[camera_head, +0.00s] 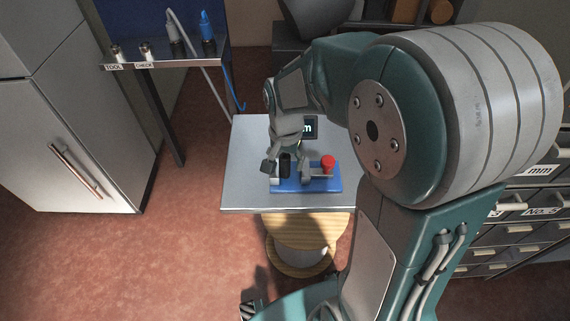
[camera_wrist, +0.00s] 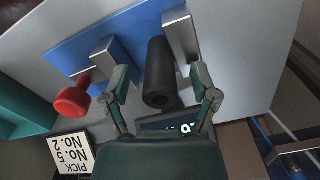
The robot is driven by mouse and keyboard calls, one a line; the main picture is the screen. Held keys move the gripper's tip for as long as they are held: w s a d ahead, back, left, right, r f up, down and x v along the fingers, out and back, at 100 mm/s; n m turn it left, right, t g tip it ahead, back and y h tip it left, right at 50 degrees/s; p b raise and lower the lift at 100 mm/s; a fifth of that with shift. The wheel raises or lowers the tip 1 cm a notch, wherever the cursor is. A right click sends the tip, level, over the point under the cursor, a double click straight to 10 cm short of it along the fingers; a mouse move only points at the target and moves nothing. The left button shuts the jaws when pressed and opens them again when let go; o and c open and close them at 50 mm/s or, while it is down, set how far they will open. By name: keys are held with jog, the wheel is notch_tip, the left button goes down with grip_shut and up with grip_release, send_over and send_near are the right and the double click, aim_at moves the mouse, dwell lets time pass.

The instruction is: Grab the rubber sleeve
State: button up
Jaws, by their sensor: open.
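The rubber sleeve is a black hollow cylinder (camera_wrist: 159,72) between two metal blocks on a blue base. In the head view the black sleeve (camera_head: 285,165) stands at the left end of the blue base (camera_head: 310,186). My gripper (camera_wrist: 163,84) is open, with one finger on each side of the sleeve in the wrist view. I cannot tell whether either finger touches it. In the head view my gripper (camera_head: 279,165) is at the sleeve and partly hides it.
A red knob (camera_head: 328,163) stands on the right of the blue base. A small display (camera_head: 310,127) is behind, on the grey table (camera_head: 246,150). A card (camera_wrist: 66,152) reads "PICK No.5 No.2".

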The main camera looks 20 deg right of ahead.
grip_shut()
dwell(0.3)
